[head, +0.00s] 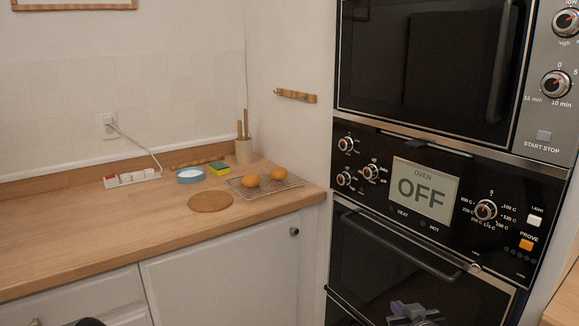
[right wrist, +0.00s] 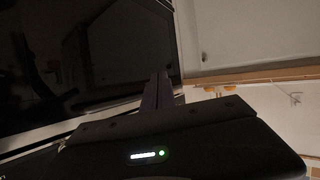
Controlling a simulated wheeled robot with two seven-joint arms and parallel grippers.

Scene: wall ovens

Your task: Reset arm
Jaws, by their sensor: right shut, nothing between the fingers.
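My right gripper (head: 415,314) shows at the bottom edge of the head view, in front of the lower oven door (head: 365,275). In the right wrist view its fingers (right wrist: 157,90) are together with nothing between them. It is low, below the oven door's bar handle (head: 400,246); I cannot tell how far it stands from the door. My left gripper is not in view.
The oven display (head: 425,190) reads OFF; an upper oven (head: 430,60) sits above. The wooden counter (head: 100,220) at left holds a wire rack (head: 285,182) with two round buns (head: 251,180), a round board (head: 210,202), a blue dish (head: 190,176) and a power strip (head: 130,179).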

